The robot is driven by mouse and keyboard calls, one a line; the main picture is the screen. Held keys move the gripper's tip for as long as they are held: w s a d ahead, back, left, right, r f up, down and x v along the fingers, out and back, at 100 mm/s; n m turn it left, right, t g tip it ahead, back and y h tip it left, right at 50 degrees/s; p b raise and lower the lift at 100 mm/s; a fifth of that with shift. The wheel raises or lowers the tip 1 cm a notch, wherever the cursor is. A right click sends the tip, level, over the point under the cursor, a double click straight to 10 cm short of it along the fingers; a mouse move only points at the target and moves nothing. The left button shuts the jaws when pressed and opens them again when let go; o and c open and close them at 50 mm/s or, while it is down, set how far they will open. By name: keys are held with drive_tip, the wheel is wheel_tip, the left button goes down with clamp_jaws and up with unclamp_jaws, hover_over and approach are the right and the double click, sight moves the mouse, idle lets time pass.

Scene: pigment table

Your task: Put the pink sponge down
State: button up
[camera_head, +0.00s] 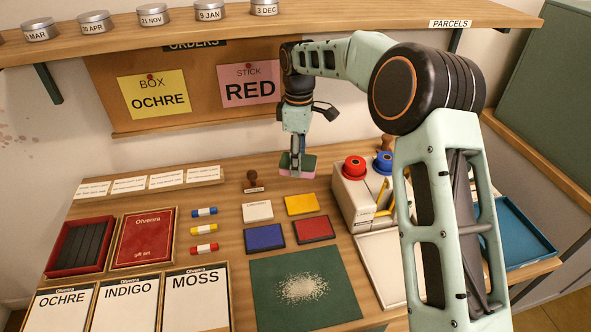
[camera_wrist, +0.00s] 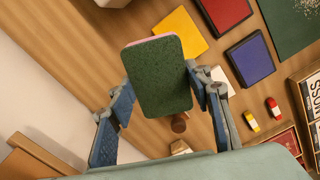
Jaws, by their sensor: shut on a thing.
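The pink sponge (camera_head: 297,173) has a dark green face and a pink layer. My gripper (camera_head: 296,158) is shut on it and holds it over the back part of the wooden table (camera_head: 215,180). In the wrist view the sponge (camera_wrist: 158,78) fills the middle, green face toward the camera, with a thin pink edge along its top. The fingers of my gripper (camera_wrist: 160,95) press on its two sides. The sponge looks raised above the table, but the exact gap is hard to judge.
Yellow (camera_head: 301,204), white (camera_head: 257,211), blue (camera_head: 264,237) and red (camera_head: 314,229) pads lie in front of the sponge. A wooden stamp (camera_head: 252,182) stands to its left. A white organizer (camera_head: 350,205) stands right. A green mat (camera_head: 270,310) bears white powder.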

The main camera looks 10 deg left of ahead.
hover_over(296, 180)
wheel_tip(296, 180, down, 6)
drive_tip(key=shift+s+f, duration=0.1)
drive_tip(key=shift+s, duration=0.05)
drive_tip(key=shift+f+p, duration=0.35)
drive_tip(key=shift+f, duration=1.3)
drive_tip(key=shift+f, duration=0.1)
drive_tip(key=o, duration=1.2)
wheel_tip(296, 180, up, 8)
drive_tip(key=shift+f, duration=0.15)
